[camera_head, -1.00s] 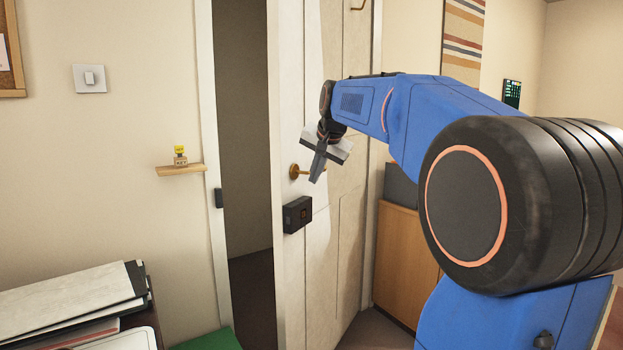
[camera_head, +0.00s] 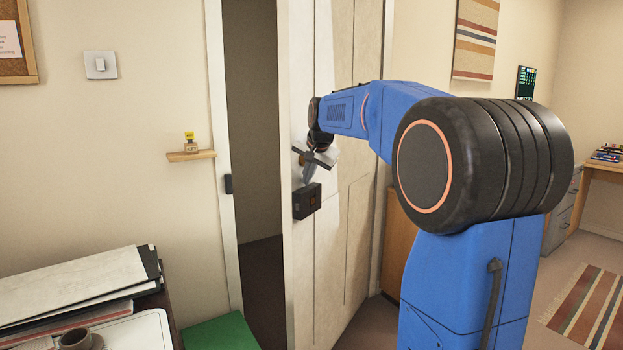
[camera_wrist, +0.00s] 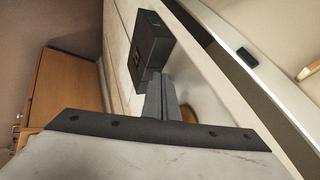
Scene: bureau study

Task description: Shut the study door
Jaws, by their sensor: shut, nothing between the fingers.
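The white study door (camera_head: 330,240) stands ajar, with a dark gap (camera_head: 252,150) between its free edge and the white frame (camera_head: 222,190). A black lock box (camera_head: 307,201) is fixed on the door near its free edge; it also shows in the wrist view (camera_wrist: 154,42). My gripper (camera_head: 309,181) is shut and empty, at the door's face just above the lock box. In the wrist view its fingertips (camera_wrist: 157,78) point at the lock box; I cannot tell whether they touch. The brass handle is mostly hidden behind my gripper; a bit shows in the wrist view (camera_wrist: 188,113).
A small wooden shelf (camera_head: 191,156) with a little figure is on the wall left of the frame. A desk with folders (camera_head: 80,285) and a green bin (camera_head: 220,334) stand at lower left. A wooden cabinet (camera_head: 396,240) is behind my arm.

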